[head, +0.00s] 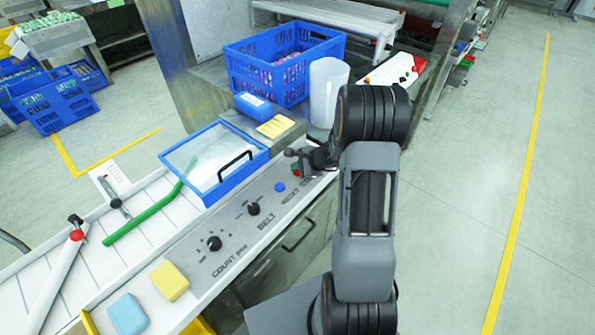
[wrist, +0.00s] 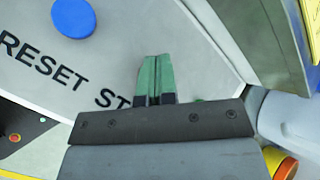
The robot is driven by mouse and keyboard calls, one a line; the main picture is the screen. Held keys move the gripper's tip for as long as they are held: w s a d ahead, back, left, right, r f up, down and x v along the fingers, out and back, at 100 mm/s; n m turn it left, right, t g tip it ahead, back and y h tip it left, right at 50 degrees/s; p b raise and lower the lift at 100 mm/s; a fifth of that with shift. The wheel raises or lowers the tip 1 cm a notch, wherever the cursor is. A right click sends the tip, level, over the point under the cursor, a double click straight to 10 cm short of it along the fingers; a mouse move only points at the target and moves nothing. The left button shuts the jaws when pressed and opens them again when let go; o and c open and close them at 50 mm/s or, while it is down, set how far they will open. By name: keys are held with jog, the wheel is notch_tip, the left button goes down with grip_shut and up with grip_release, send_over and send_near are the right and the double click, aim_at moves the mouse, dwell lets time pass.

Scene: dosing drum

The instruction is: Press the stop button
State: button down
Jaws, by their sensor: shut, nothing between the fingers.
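My gripper (head: 297,168) is over the right end of the sloped control panel (head: 235,226), at the "ST…" label. In the wrist view its green fingers (wrist: 154,78) are together with nothing between them, pointing at the panel. A small red patch (head: 296,174) at the fingertips in the head view may be the stop button, but it is mostly covered. Whether the tips touch anything, I cannot tell. The round blue button (head: 280,187) above "RESET" is left of the fingers, also in the wrist view (wrist: 74,17).
Two black knobs (head: 253,208) sit farther left on the panel. A blue-framed clear lid (head: 226,178) with a black handle is behind it. A white cylinder (head: 326,92), a blue crate (head: 283,68) and a yellow note pad (head: 276,125) stand beyond. The floor on the right is clear.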

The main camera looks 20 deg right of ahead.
aim_at(297, 173)
jog(key=shift+r, duration=0.15)
jog(key=shift+r+p, duration=0.5)
jog(key=shift+r, duration=0.25)
jog(key=shift+r+p, duration=1.7)
jog(key=shift+r, duration=0.8)
